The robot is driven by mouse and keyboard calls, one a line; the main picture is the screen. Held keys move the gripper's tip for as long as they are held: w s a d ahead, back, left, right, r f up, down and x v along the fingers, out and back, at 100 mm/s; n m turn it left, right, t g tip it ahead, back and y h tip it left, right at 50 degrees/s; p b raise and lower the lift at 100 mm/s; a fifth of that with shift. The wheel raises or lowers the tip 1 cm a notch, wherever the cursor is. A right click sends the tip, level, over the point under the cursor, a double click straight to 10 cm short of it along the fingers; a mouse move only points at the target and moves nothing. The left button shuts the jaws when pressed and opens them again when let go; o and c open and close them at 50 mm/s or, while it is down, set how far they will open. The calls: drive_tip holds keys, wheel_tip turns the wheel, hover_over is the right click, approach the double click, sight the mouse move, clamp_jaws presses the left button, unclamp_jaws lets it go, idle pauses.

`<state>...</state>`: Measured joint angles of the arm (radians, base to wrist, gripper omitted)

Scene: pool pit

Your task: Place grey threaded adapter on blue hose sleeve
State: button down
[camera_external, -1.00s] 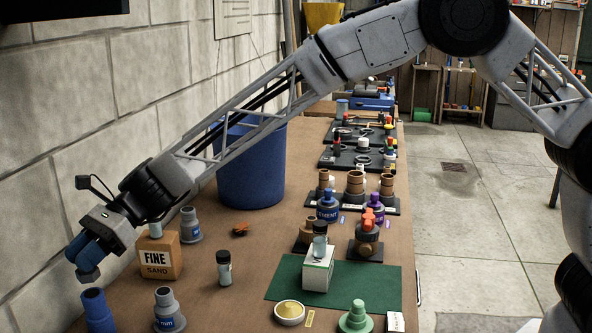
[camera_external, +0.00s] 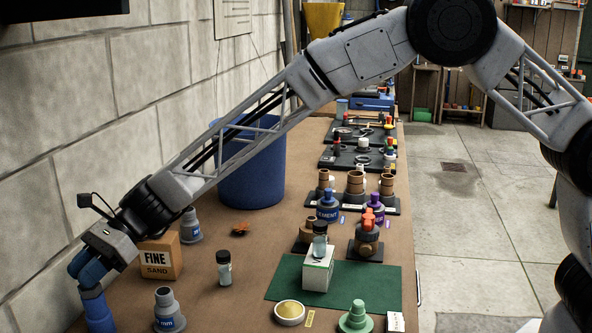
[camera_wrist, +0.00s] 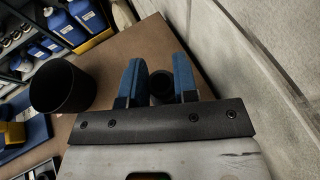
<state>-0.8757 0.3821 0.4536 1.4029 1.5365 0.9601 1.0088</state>
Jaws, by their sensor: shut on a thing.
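The blue hose sleeve (camera_external: 99,314) stands upright on the bench at the lower left in the external view. My gripper (camera_external: 88,272) is directly above it, with its blue fingers pointing down at the sleeve's top. The fingers are shut on a dark, round piece, seen between them in the wrist view (camera_wrist: 161,87); I take it to be the grey threaded adapter. In the external view the fingers hide most of it. It is at or very near the sleeve's upper end; I cannot tell whether it touches or is seated.
A box marked FINE SAND (camera_external: 160,260) stands close to the right of my gripper. A grey stepped fitting (camera_external: 167,309) is right of the sleeve, and another (camera_external: 190,227) is behind the box. A large blue bin (camera_external: 250,170) stands farther back. The block wall is close on the left.

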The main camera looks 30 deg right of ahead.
drive_tip(key=shift+f, duration=0.15)
drive_tip(key=c, duration=0.9)
unclamp_jaws()
drive_tip(key=shift+v, duration=6.05)
drive_tip(key=shift+w, duration=0.1)
